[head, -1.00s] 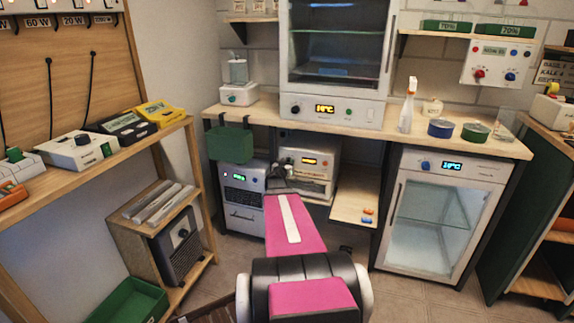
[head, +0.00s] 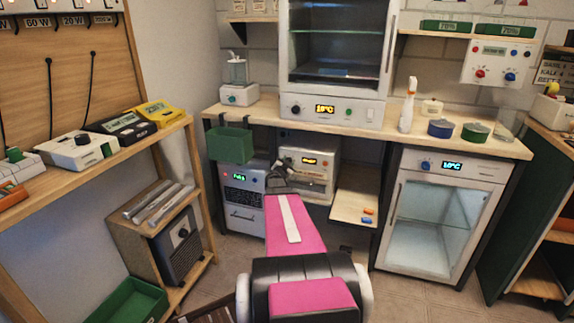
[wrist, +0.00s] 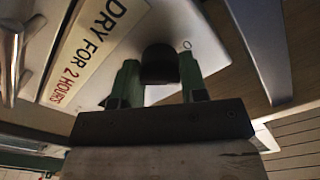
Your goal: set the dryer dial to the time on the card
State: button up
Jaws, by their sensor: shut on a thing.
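The dryer (head: 320,178) is a pale box under the bench in the head view, with a small orange display (head: 311,160) too small to read surely. In the wrist view the card (wrist: 92,45) reads "DRY FOR 2 HOURS", with "2 HOURS" in red. The dark round dial (wrist: 160,62) sticks out of a light panel beside it. My gripper (wrist: 159,75) has its green fingers shut on the dial, one on each side. In the head view my arm reaches to the dryer's front and the fingertips are hidden. The dial's pointer cannot be made out.
A white unit (head: 242,205) with a green display stands close left of the dryer. A green bin (head: 230,146) hangs above it from the bench edge. A low wooden shelf (head: 352,205) with small coloured items is to the right. A glass-door cabinet (head: 435,215) stands further right.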

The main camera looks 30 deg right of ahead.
jog(key=shift+m, duration=0.5)
jog(key=o, duration=0.9)
jog(key=v, duration=1.1)
